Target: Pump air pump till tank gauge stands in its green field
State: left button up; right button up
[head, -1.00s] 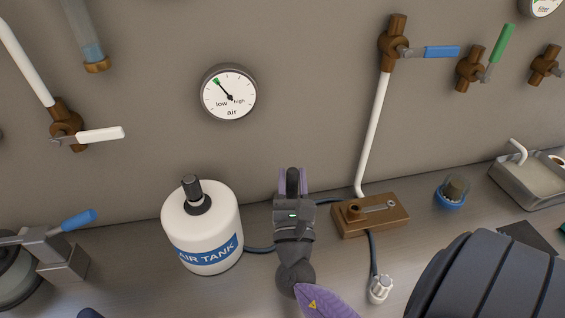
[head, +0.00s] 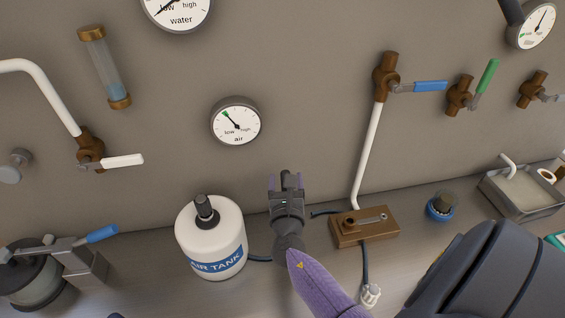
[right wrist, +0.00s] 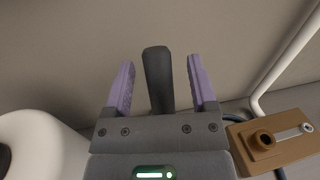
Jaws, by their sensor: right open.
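The air gauge (head: 237,122) hangs on the wall; its needle points up and left at the small green field. The white air tank (head: 208,240) stands on the bench below it, with a black knob on top. My right gripper (head: 285,182) is right of the tank, pointing at the wall. A dark upright handle, apparently the air pump's, stands between its purple fingers in the right wrist view (right wrist: 158,80), with gaps on both sides; the fingers are open. The pump's body is hidden by my gripper. My left gripper is not in view.
A brown block (head: 352,232) with a metal lever stands right of my right gripper, a white pipe rising behind it. A dark hose (head: 260,258) runs from the tank behind my wrist. A blue-based cup (head: 440,209) and a metal tray (head: 519,201) stand farther right.

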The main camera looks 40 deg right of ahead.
jog(key=shift+s+a, duration=0.15)
jog(key=shift+s, duration=0.05)
jog(key=shift+p+v, duration=0.35)
jog(key=shift+v, duration=0.7)
jog(key=v, duration=0.4)
jog(key=shift+s+a+p, duration=0.1)
jog(key=shift+s+p, duration=0.1)
jog(key=shift+p, duration=0.1)
jog(key=shift+a, duration=0.1)
